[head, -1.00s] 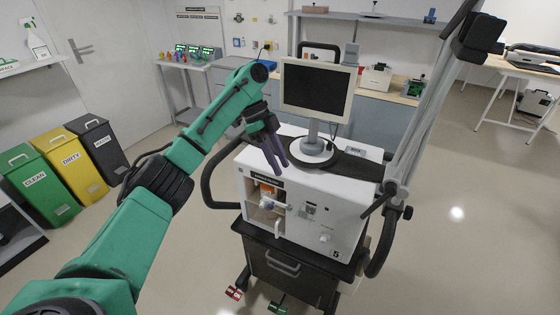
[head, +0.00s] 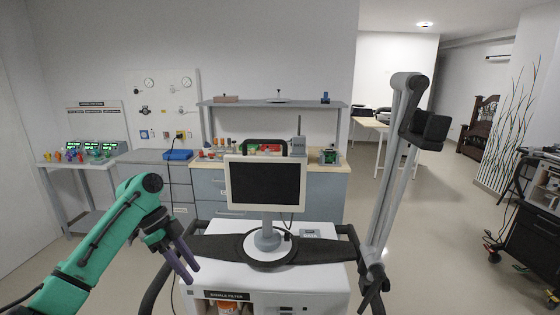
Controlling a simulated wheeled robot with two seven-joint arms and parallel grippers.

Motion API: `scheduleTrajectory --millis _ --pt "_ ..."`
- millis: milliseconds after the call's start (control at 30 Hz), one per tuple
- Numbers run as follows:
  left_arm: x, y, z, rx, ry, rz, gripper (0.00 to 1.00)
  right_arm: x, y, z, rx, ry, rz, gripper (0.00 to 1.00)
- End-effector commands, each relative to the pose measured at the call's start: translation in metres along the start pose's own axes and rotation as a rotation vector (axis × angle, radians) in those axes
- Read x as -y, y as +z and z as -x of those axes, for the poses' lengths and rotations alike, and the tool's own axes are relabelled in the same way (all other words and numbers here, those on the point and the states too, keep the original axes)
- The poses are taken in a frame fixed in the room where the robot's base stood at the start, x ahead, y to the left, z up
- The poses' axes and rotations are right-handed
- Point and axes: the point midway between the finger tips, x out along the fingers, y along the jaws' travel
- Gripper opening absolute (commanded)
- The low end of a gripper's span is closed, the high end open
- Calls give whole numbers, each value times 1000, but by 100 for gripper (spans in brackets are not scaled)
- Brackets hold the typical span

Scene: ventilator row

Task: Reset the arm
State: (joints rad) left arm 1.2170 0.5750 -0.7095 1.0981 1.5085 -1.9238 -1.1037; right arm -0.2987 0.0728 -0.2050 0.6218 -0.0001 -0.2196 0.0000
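A white ventilator (head: 315,285) stands in front of me, with a dark screen (head: 266,184) on top and its lower part cut off by the frame. A jointed grey support arm (head: 392,185) rises on its right side, ending in a black head (head: 430,130) at the upper right. My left gripper (head: 193,275) is at the ventilator's left side, fingers pointing down and right. A narrow gap shows between the fingers and nothing is seen between them. It is well apart from the support arm. My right gripper is out of view.
A side table (head: 70,163) with small monitors stands at the far left. Behind the ventilator are a counter (head: 335,167) with items and a wall shelf (head: 290,103). Another black equipment cart (head: 540,235) stands at the right edge. Floor between is clear.

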Motion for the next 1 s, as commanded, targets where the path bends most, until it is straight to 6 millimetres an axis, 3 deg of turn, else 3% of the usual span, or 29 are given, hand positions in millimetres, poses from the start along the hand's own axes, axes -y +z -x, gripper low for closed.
scheduleTrajectory --millis 267,467,567,733,833,1000 --pt "-4 6 -63 74 10 70 40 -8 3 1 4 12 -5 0" --pt "-18 10 -127 127 -13 156 40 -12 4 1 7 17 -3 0" --pt "-31 11 -163 141 -48 221 40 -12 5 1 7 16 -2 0" --pt "-73 16 -222 122 -168 434 40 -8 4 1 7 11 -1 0" --pt "-99 25 -236 95 -268 605 40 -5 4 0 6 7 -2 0" --pt "-135 48 -234 71 -401 839 40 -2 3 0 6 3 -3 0"
